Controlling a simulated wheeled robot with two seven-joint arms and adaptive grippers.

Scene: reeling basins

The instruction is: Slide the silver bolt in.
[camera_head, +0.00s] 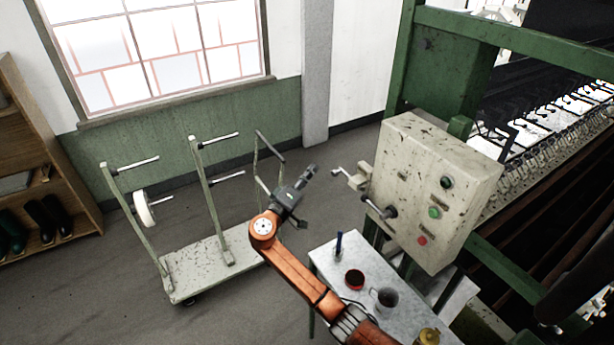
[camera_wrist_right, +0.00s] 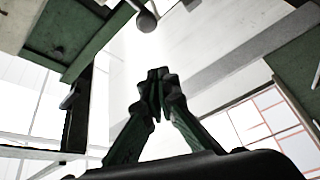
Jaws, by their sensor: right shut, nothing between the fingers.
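The silver bolt (camera_head: 350,179) sticks out from the left side of the cream control box (camera_head: 425,170) in the head view. My right gripper (camera_head: 309,171), at the end of the orange arm, is to the left of the bolt, apart from it, with its fingers pointing up and to the right. In the right wrist view the fingers (camera_wrist_right: 155,80) meet at their tips and hold nothing. A dark round knob on a rod (camera_wrist_right: 147,20) shows beyond them there; I cannot tell which part of the box it belongs to. My left gripper is not in view.
A dark-knobbed lever (camera_head: 388,212) sits low on the box. Below it, a small metal table (camera_head: 335,262) holds a mug (camera_head: 385,298), a red-topped tin (camera_head: 354,279) and a blue item. A white trolley (camera_head: 215,262) with upright posts stands left, near my arm.

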